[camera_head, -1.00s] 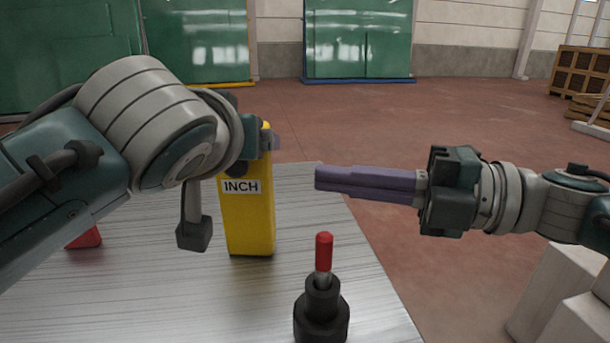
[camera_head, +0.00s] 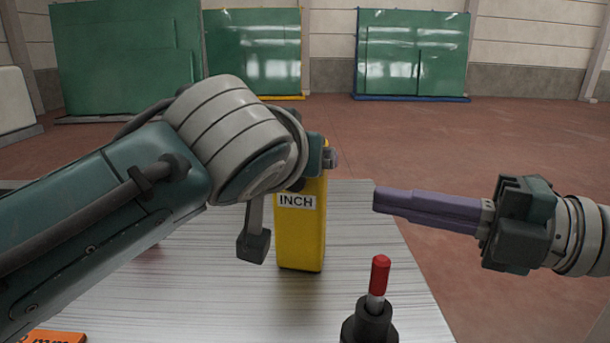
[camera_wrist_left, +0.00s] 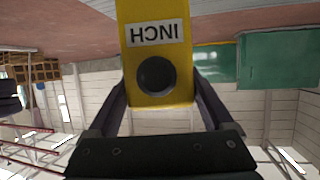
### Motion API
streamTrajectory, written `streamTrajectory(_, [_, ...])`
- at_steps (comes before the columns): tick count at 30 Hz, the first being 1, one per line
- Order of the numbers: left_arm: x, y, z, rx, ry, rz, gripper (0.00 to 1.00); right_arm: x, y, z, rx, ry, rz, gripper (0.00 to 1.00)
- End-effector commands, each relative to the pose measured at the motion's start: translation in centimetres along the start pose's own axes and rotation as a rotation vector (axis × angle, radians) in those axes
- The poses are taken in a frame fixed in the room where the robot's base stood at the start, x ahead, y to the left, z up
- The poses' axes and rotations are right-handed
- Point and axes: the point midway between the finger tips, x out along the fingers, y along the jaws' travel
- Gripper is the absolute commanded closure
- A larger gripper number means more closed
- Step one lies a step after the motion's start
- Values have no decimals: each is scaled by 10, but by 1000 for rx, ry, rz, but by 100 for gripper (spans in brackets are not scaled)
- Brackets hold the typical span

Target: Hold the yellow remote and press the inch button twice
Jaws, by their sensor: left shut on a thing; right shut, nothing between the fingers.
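The yellow remote (camera_head: 302,238) stands upright at the table, its INCH label (camera_head: 296,202) facing me. My left gripper (camera_head: 328,158) is shut on its upper part; my left arm hides the top front. In the left wrist view the remote (camera_wrist_left: 183,94) sits between the two fingers of the left gripper (camera_wrist_left: 158,98), and a round black button (camera_wrist_left: 156,75) shows beside the label. I cannot tell whether the remote's base touches the table. My right gripper (camera_head: 378,200) is shut and empty, its purple fingers pointing left, right of the remote and apart from it.
A black holder (camera_head: 369,325) with a red-tipped stick (camera_head: 380,276) stands on the metal table (camera_head: 220,305) in front of the right fingers. An orange item (camera_head: 55,337) lies at the near left. Green glass sheets (camera_head: 412,55) stand far behind.

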Motion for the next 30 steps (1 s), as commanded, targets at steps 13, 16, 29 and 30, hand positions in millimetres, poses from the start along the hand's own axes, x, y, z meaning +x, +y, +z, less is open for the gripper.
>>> streamTrajectory(13, [0, -2, 3, 2, -6, -5, 100, -7, -1, -13, -1, -12, -1, 100])
streamTrajectory(16, [0, -2, 3, 2, -6, -4, 100, -5, -1, -13, -1, -12, 0, 100])
streamTrajectory(29, [0, -1, 3, 1, -6, -4, 100, 61, 0, -12, 1, -11, 3, 100])
streamTrajectory(30, [0, -1, 3, 1, -6, -4, 100, 67, 0, -12, 0, -11, 2, 100])
